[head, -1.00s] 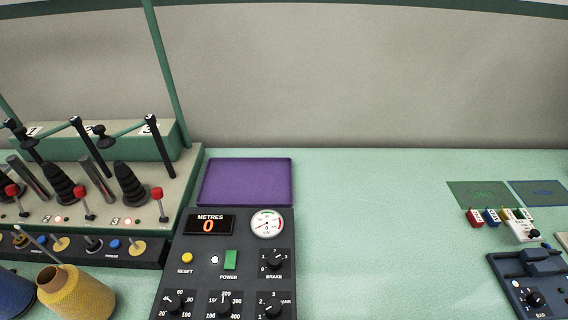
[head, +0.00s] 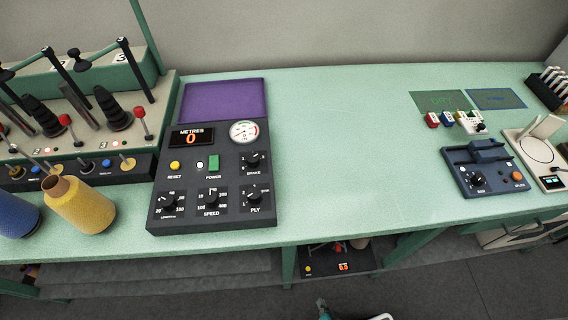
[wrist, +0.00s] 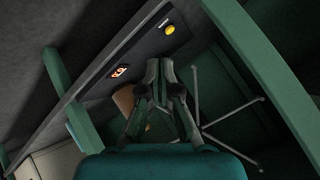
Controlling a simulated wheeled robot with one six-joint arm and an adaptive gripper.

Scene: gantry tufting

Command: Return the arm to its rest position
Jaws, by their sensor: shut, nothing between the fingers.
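My gripper (wrist: 160,72) shows in the wrist view, its two dark fingers together with nothing between them. It is below the worktop's level, in front of a dark panel (wrist: 128,66) with a small lit display and a yellow button. In the head view only a small teal piece, perhaps of my arm, shows at the bottom edge; the gripper itself cannot be made out there.
The pale green bench (head: 340,150) has a clear middle. A control panel (head: 212,205), purple mat (head: 224,100) and yellow cone (head: 80,207) stand left. A blue device (head: 483,168) and scale (head: 537,152) stand right. Green frame bars (wrist: 262,80) are close to the gripper.

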